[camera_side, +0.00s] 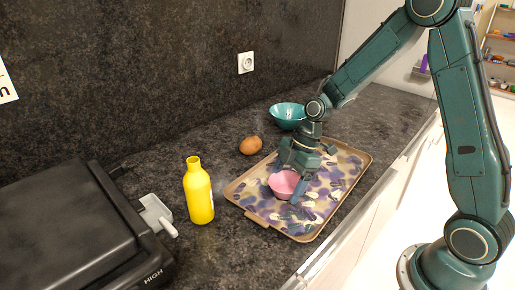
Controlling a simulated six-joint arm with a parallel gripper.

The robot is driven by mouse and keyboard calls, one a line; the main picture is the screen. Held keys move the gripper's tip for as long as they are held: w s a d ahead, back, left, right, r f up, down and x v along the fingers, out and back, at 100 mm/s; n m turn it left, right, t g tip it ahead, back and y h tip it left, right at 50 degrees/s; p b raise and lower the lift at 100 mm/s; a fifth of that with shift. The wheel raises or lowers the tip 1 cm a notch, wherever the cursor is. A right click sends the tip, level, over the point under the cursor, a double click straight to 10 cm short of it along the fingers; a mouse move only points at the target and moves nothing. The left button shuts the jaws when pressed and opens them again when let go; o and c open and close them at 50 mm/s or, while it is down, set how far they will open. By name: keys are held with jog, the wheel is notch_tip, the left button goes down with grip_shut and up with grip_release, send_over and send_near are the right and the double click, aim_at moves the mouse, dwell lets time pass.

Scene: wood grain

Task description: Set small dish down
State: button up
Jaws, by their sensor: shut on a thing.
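The small dish (283,186) is a pink bowl over the middle of a patterned tray (247,206) in the side view. My gripper (290,180) reaches down from above and is shut on the dish's rim. The dish looks upright. I cannot tell whether its base touches the tray or hangs slightly above it. The fingers and wrist hide part of the dish's far and right side.
A yellow bottle (199,196) stands left of the tray. A brown round item (250,145) and a teal bowl (287,115) sit behind the tray. A black grill (80,235) fills the lower left. The counter's front edge runs along the right.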

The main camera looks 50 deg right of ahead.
jog(key=shift+f, duration=0.3)
jog(key=shift+f, duration=0.15)
jog(key=o, duration=1)
jog(key=shift+c, duration=0.2)
jog(key=shift+r, duration=0.2)
jog(key=v, duration=1.2)
